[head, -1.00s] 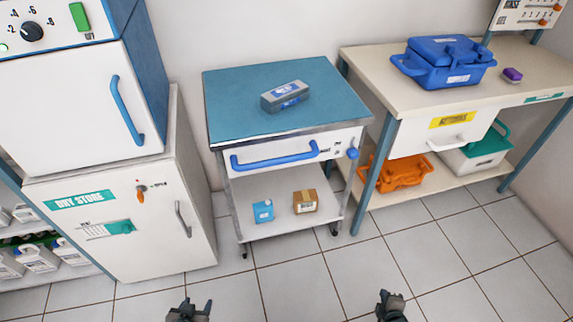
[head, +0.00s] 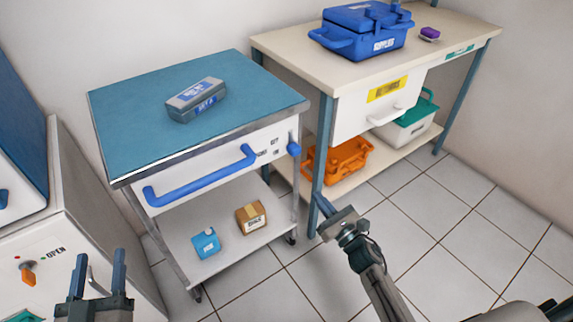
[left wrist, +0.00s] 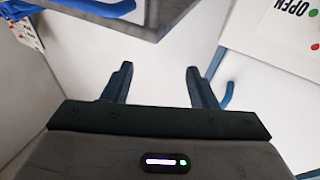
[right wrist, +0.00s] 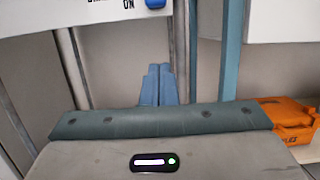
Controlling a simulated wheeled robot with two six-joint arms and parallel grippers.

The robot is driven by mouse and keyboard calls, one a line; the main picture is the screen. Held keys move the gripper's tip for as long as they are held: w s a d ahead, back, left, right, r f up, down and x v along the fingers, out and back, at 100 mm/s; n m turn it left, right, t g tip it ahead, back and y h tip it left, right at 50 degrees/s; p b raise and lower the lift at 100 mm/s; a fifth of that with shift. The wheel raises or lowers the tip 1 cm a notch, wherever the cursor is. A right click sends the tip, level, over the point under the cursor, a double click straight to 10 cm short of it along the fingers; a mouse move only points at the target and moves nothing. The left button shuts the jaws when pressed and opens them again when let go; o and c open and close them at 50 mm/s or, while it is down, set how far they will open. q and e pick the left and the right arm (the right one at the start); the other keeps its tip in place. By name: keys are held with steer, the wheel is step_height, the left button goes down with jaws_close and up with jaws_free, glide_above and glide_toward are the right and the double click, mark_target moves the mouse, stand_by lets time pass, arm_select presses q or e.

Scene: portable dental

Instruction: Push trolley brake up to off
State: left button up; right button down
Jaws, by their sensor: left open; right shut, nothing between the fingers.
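The trolley (head: 120,178) has a teal top and a white drawer front with a long blue handle (head: 200,180). Its brake, a small blue knob (head: 293,148), sits at the right end of the drawer front beside small printed labels. In the right wrist view the brake (right wrist: 155,3) is at the top edge, just right of the word "ON". My right gripper (head: 322,206) is shut and empty, below and right of the brake and apart from it. My left gripper (head: 98,270) is open and empty, in front of the trolley's left side.
A grey box (head: 196,100) lies on the trolley top. A blue carton (head: 206,243) and a brown box (head: 251,217) stand on its lower shelf. A bench (head: 285,45) stands close on the right, its blue leg (head: 325,150) near my right gripper. A white cabinet (head: 75,215) is at left.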

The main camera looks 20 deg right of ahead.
mark_target(299, 152)
arm_select(q)
steer(key=s+f+g+p, duration=0.2)
steer(key=s+f+g, duration=0.2)
steer(key=f, duration=0.3)
steer(key=s+d+f+g+p, duration=0.1)
steer(key=s+f+g+p, duration=0.1)
steer(key=s+f+g, duration=0.3)
steer(key=shift+d+f+g, duration=0.25)
steer(key=shift+f+g, duration=0.75)
steer(key=shift+f, duration=0.6)
arm_select(e)
steer(key=w+a+r, duration=0.3)
steer(key=w+r, duration=0.3)
steer(key=w, duration=0.3)
steer(key=shift+r, duration=0.2)
steer(key=shift+a, duration=0.1)
step_height(299, 152, up, 3)
steer(key=shift+r+p, duration=0.2)
steer(key=shift+p, duration=1)
steer(key=shift+r+p, duration=0.35)
steer(key=shift+r, duration=0.2)
arm_select(q)
steer(key=a+r+g, duration=0.1)
steer(key=s+a+r+g, duration=0.1)
steer(key=g, duration=0.1)
steer(key=shift+s+y, duration=0.3)
steer(key=shift+y, duration=0.1)
